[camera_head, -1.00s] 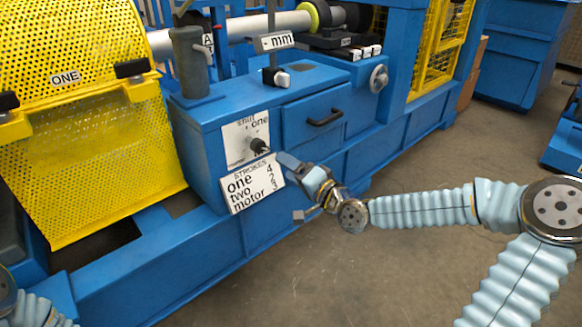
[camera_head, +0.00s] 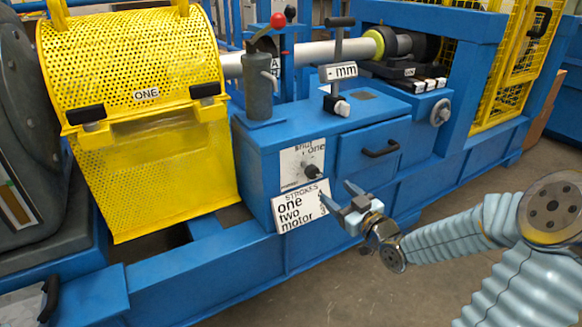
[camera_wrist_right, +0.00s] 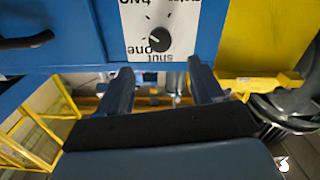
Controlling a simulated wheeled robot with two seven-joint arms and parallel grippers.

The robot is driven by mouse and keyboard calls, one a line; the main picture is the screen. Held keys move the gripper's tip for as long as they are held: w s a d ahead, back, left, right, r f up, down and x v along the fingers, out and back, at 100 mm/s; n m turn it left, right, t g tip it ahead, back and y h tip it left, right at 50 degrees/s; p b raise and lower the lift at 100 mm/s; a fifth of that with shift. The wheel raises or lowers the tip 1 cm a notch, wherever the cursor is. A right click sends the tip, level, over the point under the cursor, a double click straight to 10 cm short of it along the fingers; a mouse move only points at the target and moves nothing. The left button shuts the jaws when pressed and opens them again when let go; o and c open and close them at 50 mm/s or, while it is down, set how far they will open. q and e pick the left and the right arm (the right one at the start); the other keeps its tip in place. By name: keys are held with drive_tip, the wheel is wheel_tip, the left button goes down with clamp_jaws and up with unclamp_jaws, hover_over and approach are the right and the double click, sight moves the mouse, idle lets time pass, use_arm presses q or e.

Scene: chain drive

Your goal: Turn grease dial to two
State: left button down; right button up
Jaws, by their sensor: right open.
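The grease dial (camera_head: 312,171) is a small black knob on a white plate (camera_head: 296,160) on the front of the blue cabinet. In the right wrist view the dial (camera_wrist_right: 158,40) shows ahead of the fingers, with the lettering upside down. Its pale mark seems to face the word "one", but this is small. My right gripper (camera_head: 338,197) is open and empty, just right of and below the dial, apart from it. My left gripper is out of view.
A white strokes card (camera_head: 298,207) leans below the dial. A drawer with a black handle (camera_head: 381,149) is to its right. A lever with a red knob (camera_head: 278,20) and a "- mm" sign (camera_head: 338,71) stand above. The yellow mesh guard (camera_head: 150,180) is at left. Floor at right is free.

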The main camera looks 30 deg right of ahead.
sight(315, 174)
drive_tip(key=w+b, duration=0.1)
drive_tip(key=w, duration=0.3)
drive_tip(key=w+b, duration=0.1)
drive_tip(key=w, duration=0.3)
drive_tip(key=w+a+b, duration=0.1)
drive_tip(key=w, duration=0.2)
drive_tip(key=shift+w+f, duration=0.1)
drive_tip(key=shift+w, duration=0.3)
drive_tip(key=shift+w+b, duration=0.3)
drive_tip(key=shift+w, duration=0.4)
